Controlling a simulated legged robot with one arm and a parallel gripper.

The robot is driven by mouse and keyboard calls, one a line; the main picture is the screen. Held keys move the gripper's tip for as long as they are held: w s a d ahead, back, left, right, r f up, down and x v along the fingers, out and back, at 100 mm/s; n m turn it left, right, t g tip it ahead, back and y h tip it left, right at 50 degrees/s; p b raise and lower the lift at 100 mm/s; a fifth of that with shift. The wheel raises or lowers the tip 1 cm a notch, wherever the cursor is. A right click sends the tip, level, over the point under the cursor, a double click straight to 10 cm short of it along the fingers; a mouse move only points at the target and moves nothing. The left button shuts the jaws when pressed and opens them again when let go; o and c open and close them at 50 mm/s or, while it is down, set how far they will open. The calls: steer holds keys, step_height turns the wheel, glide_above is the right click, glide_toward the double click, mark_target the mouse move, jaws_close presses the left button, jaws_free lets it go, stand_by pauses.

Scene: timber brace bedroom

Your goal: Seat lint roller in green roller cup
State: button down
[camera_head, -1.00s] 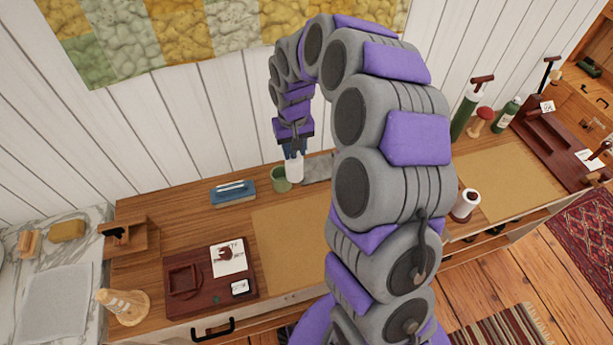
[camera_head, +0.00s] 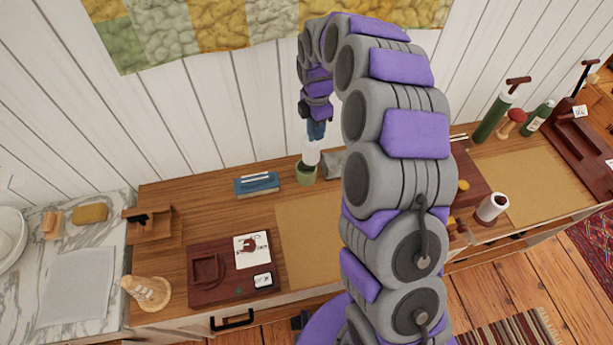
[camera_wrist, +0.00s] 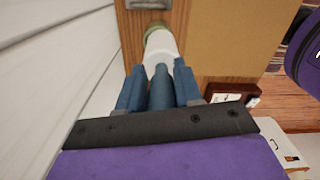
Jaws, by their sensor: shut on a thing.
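The lint roller (camera_head: 311,153) has a white cylinder and hangs roughly upright, white end down, below my gripper (camera_head: 316,130). In the wrist view, my blue fingers (camera_wrist: 160,85) are shut on its upper end, and the white roller (camera_wrist: 162,45) points away from them. The green roller cup (camera_head: 306,175) stands on the wooden counter directly under the roller. The roller's lower end overlaps the cup's mouth. In the wrist view the green rim (camera_wrist: 156,26) shows just past the roller's far end. I cannot tell how deep the roller's end is inside the cup.
A blue box-like block (camera_head: 256,186) lies left of the cup, and a grey slab (camera_head: 332,163) lies close on its right. The white plank wall (camera_head: 225,120) rises close behind. A tan mat (camera_head: 305,220) leaves clear room in front.

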mark_target(309, 140)
steer(key=a+n, duration=0.2)
steer(key=shift+w+f+n, duration=0.15)
steer(key=shift+w+n, duration=0.05)
steer(key=shift+n, duration=0.2)
steer(key=shift+a+n, duration=0.15)
steer(key=shift+n, duration=0.15)
steer(key=shift+f, duration=0.2)
steer(key=f, duration=0.4)
steer(key=f+b, duration=0.1)
steer(key=f, duration=0.1)
steer(key=shift+w+d, duration=0.15)
steer(key=shift+d, duration=0.15)
steer(key=f, duration=0.3)
steer(key=shift+a+b, duration=0.2)
steer(key=shift+b, duration=0.1)
steer(key=shift+f, duration=0.35)
steer(key=shift+d, duration=0.2)
steer(key=c, duration=0.8)
jaws_free()
